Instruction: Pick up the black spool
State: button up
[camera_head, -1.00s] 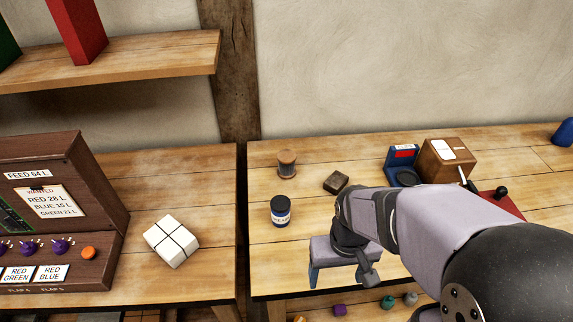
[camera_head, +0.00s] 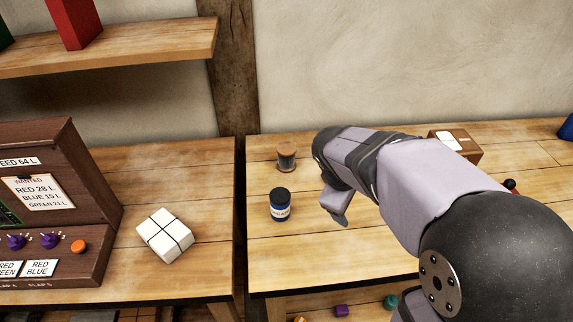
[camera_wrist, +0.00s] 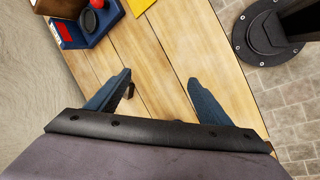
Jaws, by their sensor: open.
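The black spool (camera_head: 286,157), with wooden ends and a dark winding, stands upright at the back left of the right-hand table in the head view.
A dark blue labelled jar (camera_head: 280,205) stands in front of the spool. A wooden box (camera_head: 456,146) is at the back right. A blue device with a red part (camera_wrist: 88,22) shows in the wrist view. A white block (camera_head: 165,236) lies on the left table.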

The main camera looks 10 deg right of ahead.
jog(key=w+a+n+t+h+b, duration=0.15)
jog(key=w+n+t+b, duration=0.35)
jog(key=w+n, duration=0.8)
jog(key=n+t+y+b, duration=0.2)
jog(key=n+t+b, duration=0.3)
jog(key=n, duration=0.6)
send_over(287, 149)
jog(key=s+a, duration=0.1)
jog(key=s, duration=0.1)
jog(key=shift+m, duration=0.4)
jog(key=f, duration=0.8)
jog(key=shift+s+d+f+p, duration=0.15)
jog(key=shift+s+f+p, duration=0.05)
jog(key=shift+s+p, duration=0.15)
jog(key=shift+f, duration=0.35)
jog(key=shift+f+p+x, duration=0.2)
jog(key=shift+p+x, duration=1.3)
jog(key=shift+x, duration=2.15)
jog(key=c, duration=1.2)
